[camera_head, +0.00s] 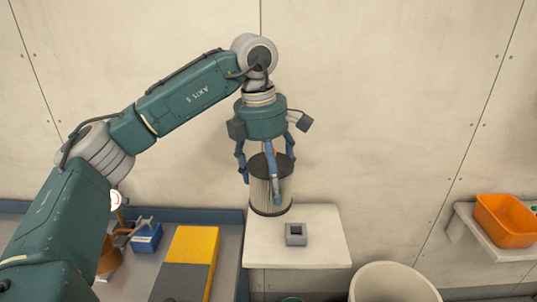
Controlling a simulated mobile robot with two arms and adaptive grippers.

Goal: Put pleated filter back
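The pleated filter (262,192) is a pale upright cylinder with a dark top and dark bottom rim. It is at the back left of a white shelf (325,255); whether it rests on the shelf or hangs just above it is unclear. My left gripper (266,172) points down over the filter, with its blue fingers around the upper part. One finger runs down in front of the filter, one along its left side, one at the right rear. I cannot tell whether they press on it. My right gripper is not in view.
A small grey square block with a dark hollow (296,240) sits on the shelf before the filter. A round whitish bin (393,284) stands front right. An orange bin (506,222) is on a right shelf. A yellow-and-grey box (195,245) and a blue box (146,240) occupy the left bench.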

